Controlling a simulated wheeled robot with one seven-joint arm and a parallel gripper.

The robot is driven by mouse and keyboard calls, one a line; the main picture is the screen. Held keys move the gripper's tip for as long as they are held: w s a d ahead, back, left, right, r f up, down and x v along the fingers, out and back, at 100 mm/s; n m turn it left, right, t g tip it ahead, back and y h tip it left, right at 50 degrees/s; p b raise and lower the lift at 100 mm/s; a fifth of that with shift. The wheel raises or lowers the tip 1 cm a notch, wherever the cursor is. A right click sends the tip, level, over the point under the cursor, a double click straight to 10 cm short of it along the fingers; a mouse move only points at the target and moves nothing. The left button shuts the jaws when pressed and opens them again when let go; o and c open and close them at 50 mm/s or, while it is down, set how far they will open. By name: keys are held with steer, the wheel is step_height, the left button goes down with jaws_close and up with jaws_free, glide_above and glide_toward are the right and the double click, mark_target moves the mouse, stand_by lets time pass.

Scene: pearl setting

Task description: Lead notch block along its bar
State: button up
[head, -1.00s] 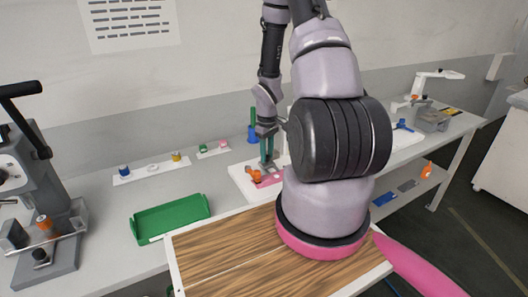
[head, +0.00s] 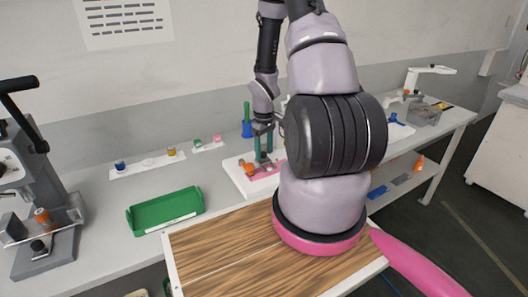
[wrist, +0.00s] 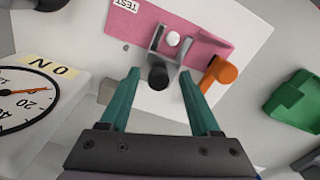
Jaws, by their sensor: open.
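A pink bar (wrist: 200,35) with a TEST label lies on a white board (wrist: 240,60). A grey notched metal block (wrist: 160,42) sits across the bar, with a white round piece in it and a black knob (wrist: 158,78) on its near side. An orange lever (wrist: 219,74) is right of the block. My gripper (wrist: 159,74) is open, its teal fingers apart on either side of the black knob; contact cannot be told. In the head view my gripper (head: 263,150) is over the pink bar (head: 264,175); the block is not clear there.
A dial gauge (wrist: 30,100) stands close on the left in the wrist view. A green tray (head: 166,211) is left of the board, with a machine (head: 45,200) further left. A blue stand with a green post (head: 247,128) is behind. Bench between tray and board is clear.

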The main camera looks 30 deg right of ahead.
step_height(320, 180, up, 10)
steer(key=shift+r, duration=0.2)
stand_by(0.5)
steer(key=s+a+r+m+t, duration=0.2)
steer(key=a+r, duration=0.1)
steer(key=r, duration=0.6)
steer(key=s+a+r+m+t, duration=0.1)
steer(key=a+r+m, duration=0.1)
steer(key=r, duration=0.8)
steer(key=s+a+r+m+t+y, duration=0.1)
steer(key=s+a+r+m+t, duration=0.1)
steer(key=s+a+r, duration=0.2)
steer(key=s+a+r+m+t+y, duration=0.1)
steer(key=s+a+r, duration=0.3)
steer(key=s+r, duration=0.5)
steer(key=shift+s+a+r+m+t, duration=0.25)
steer(key=shift+a+r+m+t, duration=0.15)
steer(key=shift+m+t, duration=0.15)
